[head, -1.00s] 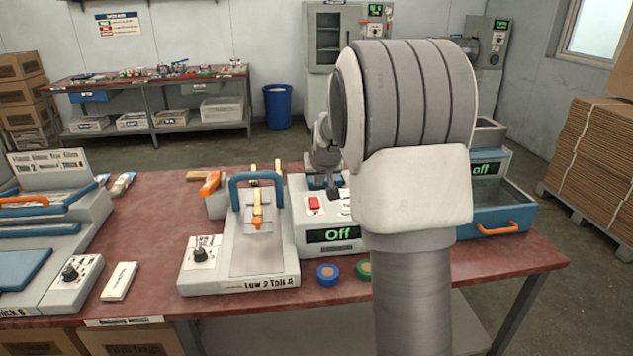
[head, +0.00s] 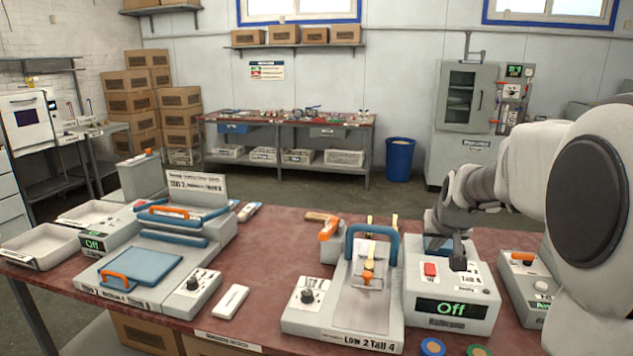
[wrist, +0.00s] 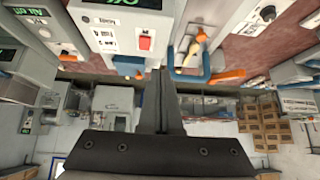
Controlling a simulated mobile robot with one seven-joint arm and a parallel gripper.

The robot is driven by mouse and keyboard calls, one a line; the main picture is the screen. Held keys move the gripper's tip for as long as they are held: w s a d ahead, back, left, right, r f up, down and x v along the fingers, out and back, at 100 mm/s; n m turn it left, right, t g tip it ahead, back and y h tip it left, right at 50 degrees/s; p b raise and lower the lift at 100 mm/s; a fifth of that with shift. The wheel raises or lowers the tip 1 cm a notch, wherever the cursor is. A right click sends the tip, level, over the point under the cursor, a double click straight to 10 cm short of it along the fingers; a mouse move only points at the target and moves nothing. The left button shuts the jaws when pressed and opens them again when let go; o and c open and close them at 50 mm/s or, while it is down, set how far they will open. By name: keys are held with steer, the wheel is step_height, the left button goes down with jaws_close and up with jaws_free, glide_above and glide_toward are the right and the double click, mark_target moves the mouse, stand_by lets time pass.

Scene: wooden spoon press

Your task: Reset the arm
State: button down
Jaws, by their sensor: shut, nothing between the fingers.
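My gripper (head: 457,262) hangs above the control box (head: 440,318) with the red button (head: 430,269) and the green "Off" display. Its fingers are together with nothing between them. In the wrist view the shut fingers (wrist: 162,75) point toward the same box (wrist: 118,22) and its red button (wrist: 146,41). I cannot tell whether the fingertips touch the box. The spoon press (head: 345,312) with the blue handle and a wooden spoon (head: 369,262) in it stands just left of the box. My arm covers part of the right side in the head view.
A larger machine with a blue plate (head: 143,265) fills the table's left side. Another control box (head: 522,284) stands right. The red table (head: 262,268) has bare room in the middle.

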steer(key=s+a+r+n+y+p, duration=0.1)
steer(key=s+a+r, duration=0.2)
steer(key=s+a, duration=0.35)
steer(key=s+a+r+p, duration=0.1)
steer(key=s+a+r, duration=0.2)
steer(key=s, duration=0.7)
steer(key=s+a+f+n+g+p, duration=0.1)
steer(key=s+a+g, duration=0.1)
steer(key=s, duration=1.2)
steer(key=shift+a+f+n+y, duration=0.15)
steer(key=shift+a+n+y, duration=0.15)
steer(key=shift+a, duration=0.35)
